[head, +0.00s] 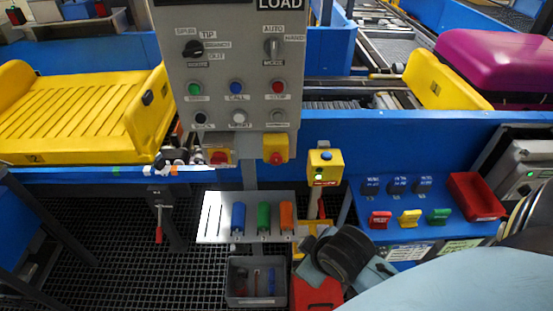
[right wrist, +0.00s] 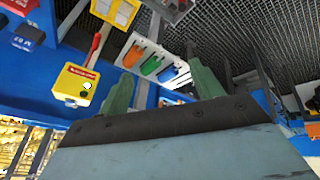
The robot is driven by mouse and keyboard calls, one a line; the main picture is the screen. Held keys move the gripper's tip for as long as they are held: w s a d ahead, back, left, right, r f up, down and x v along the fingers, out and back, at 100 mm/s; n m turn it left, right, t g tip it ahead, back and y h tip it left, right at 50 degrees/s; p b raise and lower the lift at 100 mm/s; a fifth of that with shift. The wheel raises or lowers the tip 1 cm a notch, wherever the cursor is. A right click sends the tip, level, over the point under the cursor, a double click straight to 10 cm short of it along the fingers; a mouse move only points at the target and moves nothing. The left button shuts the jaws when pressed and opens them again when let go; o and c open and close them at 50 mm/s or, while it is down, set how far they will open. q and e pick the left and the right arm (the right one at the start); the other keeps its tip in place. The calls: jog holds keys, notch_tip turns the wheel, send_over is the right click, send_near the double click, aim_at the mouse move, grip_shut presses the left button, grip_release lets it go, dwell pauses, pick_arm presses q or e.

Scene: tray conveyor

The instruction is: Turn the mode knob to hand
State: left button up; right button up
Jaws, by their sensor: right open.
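The mode knob (head: 273,47) is on the upper right of the grey control panel (head: 225,75) in the head view. Its grey lever stands about upright, under the AUTO label; the HAND label is at its upper right and MODE is below it. My right gripper (right wrist: 163,88) is open and empty in the right wrist view, with two grey-green fingers apart. In the head view my right arm is low at the right, well below the panel and apart from the knob. The knob does not show in the right wrist view. My left gripper is not in view.
A black knob (head: 194,48) is left of the mode knob, with several push buttons below. Red stop buttons on yellow boxes (head: 275,148) sit under the panel. A yellow button box (head: 325,166) stands at its lower right. Yellow trays (head: 85,105) flank the panel.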

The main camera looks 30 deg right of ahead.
jog(key=w+d+r+n+t+h, duration=0.1)
jog(key=w+d+r+n+t, duration=0.2)
jog(key=r, duration=0.5)
jog(key=w+d+r+n+t+h, duration=0.1)
jog(key=w+d+r+n+t, duration=0.15)
jog(key=w+r, duration=0.4)
jog(key=w+d+r+n+t, duration=0.2)
jog(key=w+r+t, duration=0.15)
jog(key=r, duration=0.45)
jog(key=n+t, duration=0.4)
jog(key=n, duration=0.1)
send_near(276, 52)
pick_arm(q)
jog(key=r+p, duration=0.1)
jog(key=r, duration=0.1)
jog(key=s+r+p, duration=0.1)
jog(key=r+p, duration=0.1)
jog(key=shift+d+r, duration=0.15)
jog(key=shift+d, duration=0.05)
pick_arm(e)
jog(key=w, duration=0.3)
jog(key=w+d, duration=0.1)
jog(key=w, duration=0.5)
jog(key=shift+w+d+r, duration=0.15)
jog(key=shift+w+r, duration=0.05)
jog(key=shift+r, duration=0.05)
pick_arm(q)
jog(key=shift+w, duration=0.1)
pick_arm(e)
jog(key=c, duration=1)
